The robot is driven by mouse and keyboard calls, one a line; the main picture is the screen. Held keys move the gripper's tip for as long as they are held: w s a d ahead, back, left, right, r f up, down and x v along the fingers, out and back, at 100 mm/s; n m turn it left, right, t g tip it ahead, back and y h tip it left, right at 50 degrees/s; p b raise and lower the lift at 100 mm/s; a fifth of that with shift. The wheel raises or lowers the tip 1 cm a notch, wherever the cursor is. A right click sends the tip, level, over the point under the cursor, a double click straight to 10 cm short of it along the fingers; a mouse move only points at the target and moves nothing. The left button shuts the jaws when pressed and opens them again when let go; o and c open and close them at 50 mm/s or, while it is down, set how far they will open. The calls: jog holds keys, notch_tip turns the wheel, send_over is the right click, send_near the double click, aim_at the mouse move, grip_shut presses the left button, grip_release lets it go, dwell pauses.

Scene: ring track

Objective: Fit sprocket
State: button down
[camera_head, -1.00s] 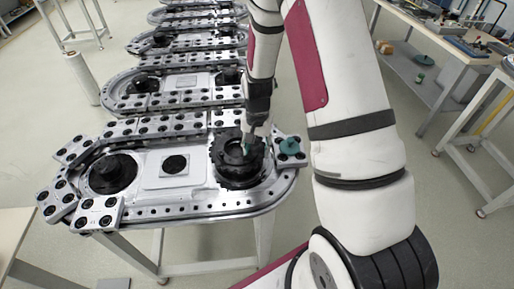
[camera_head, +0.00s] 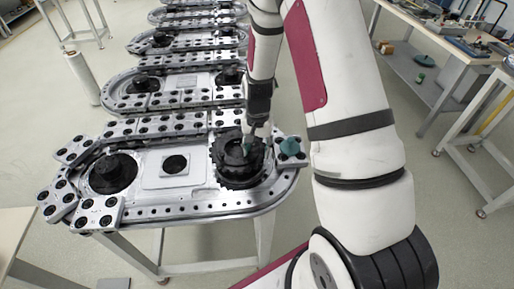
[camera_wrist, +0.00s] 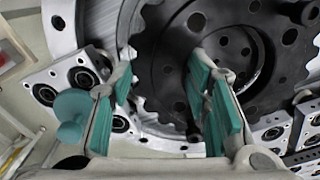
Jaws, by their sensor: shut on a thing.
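The black toothed sprocket (camera_head: 228,172) is at the right end of the nearest track plate (camera_head: 205,205). In the wrist view the sprocket (camera_wrist: 160,55) fills the upper middle. My gripper (camera_head: 250,148) reaches down to it from above. In the wrist view my gripper's (camera_wrist: 165,68) teal-padded fingers straddle the sprocket's near side, one outside the toothed rim and one over its opening. They are shut on it. The sprocket looks slightly tilted. Its seating on the hub below is partly hidden, so I cannot tell whether it lies flat.
A teal knob (camera_head: 290,146) stands on the block right of the sprocket, close to my gripper; it also shows in the wrist view (camera_wrist: 72,106). A black hub (camera_head: 112,173) occupies the plate's left end. Similar tracks (camera_head: 170,90) stand behind. A workbench (camera_head: 440,75) is at right.

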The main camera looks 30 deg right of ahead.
jog(key=shift+f, duration=0.2)
jog(key=shift+r, duration=0.45)
dwell(0.8)
jog(key=shift+f, duration=0.45)
dwell(1.3)
jog(key=shift+r+p, duration=0.3)
jog(key=shift+r, duration=0.15)
jog(key=c, duration=0.8)
grip_release()
jog(key=shift+s, duration=0.1)
